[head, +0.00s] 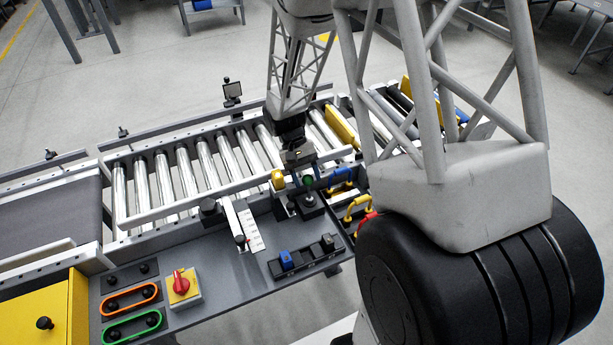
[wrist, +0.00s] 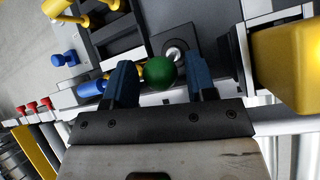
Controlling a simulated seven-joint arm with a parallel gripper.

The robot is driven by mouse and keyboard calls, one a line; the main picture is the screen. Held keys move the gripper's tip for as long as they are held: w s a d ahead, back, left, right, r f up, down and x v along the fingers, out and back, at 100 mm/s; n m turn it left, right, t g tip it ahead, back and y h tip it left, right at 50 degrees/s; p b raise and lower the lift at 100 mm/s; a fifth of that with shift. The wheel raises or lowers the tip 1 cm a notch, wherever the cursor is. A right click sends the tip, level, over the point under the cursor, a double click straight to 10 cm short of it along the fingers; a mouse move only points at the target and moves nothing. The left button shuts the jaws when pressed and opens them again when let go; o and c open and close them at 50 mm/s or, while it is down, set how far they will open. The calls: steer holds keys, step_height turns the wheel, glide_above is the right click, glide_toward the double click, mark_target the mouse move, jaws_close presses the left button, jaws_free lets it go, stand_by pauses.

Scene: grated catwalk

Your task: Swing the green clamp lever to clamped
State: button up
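The clamp lever's round green knob (wrist: 160,70) sits between the two blue fingertips of my gripper (wrist: 161,82) in the wrist view. The fingers are apart, with the knob close to the left finger and a gap on the right. I cannot tell whether the left finger touches it. In the head view the green knob (head: 308,181) shows small, just below my gripper (head: 299,163), at the conveyor's near edge. The lever's arm is mostly hidden, and its angle cannot be read. A round silver and black fitting (wrist: 173,54) lies beside the knob.
A yellow block (wrist: 290,62) stands close on the right in the wrist view. Blue handles (head: 340,176) and yellow handles (head: 355,206) stand right of the lever. The roller conveyor (head: 190,175) lies behind. The panel holds a red rotary switch (head: 180,283) and a slider (head: 242,225).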

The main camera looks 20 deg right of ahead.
steer(key=shift+o, duration=0.5)
steer(key=v, duration=0.7)
steer(key=shift+w+r, duration=0.25)
steer(key=shift+r, duration=0.1)
